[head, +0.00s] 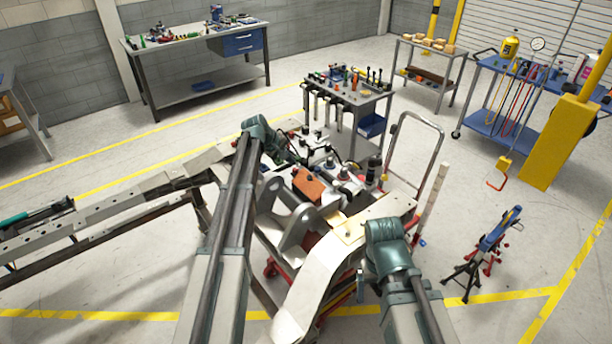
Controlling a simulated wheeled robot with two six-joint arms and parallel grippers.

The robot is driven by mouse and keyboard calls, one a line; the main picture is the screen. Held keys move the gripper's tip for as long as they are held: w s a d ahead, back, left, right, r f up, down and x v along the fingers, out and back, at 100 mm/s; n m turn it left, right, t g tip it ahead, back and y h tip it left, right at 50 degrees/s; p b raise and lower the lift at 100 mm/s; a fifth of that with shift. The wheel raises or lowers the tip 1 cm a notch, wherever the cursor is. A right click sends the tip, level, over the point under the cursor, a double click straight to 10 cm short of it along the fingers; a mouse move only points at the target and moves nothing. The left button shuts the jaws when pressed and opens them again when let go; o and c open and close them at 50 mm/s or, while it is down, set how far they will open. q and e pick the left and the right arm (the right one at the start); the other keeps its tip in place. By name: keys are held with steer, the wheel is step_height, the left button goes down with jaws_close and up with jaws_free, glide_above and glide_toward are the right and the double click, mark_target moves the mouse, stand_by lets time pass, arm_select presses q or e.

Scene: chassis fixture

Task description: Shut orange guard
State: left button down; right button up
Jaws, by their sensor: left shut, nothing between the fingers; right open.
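The orange guard (308,185) is a small orange-brown plate on the chassis fixture (350,215), among grey and dark fittings. From this angle I cannot tell how far it is swung open. My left gripper (296,158) is at the far left side of the fixture, just beyond the guard and apart from it in the picture. It is shut and empty. My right gripper (361,285) is low beside the near right end of the fixture, well away from the guard. It is open, with its fingers small and partly hidden by my wrist.
Pale chassis rails run left from the fixture. A tool cart (348,97) stands behind it, and a metal hoop handle (437,130) rises at its right. A blue-topped stand (492,240) is on the floor at right. Floor between them is clear.

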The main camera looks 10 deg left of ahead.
mark_target(309, 178)
arm_select(q)
steer(key=shift+f, duration=0.1)
steer(key=b+x, duration=1.1)
steer(key=x, duration=0.2)
steer(key=shift+f, duration=0.3)
steer(key=shift+w+d+f+b, duration=0.15)
steer(key=shift+w+b, duration=0.05)
steer(key=shift+b, duration=0.15)
steer(key=shift+w, duration=0.1)
steer(key=shift+w+d+g+y+p, duration=0.25)
steer(key=shift+w+g+y+p, duration=0.1)
steer(key=shift+g+p, duration=0.2)
steer(key=shift+w+d, duration=0.15)
steer(key=shift+w, duration=0.05)
steer(key=shift+w+d+f+b, duration=1.05)
steer(key=shift+w+f+b, duration=0.05)
steer(key=shift+w+f, duration=0.15)
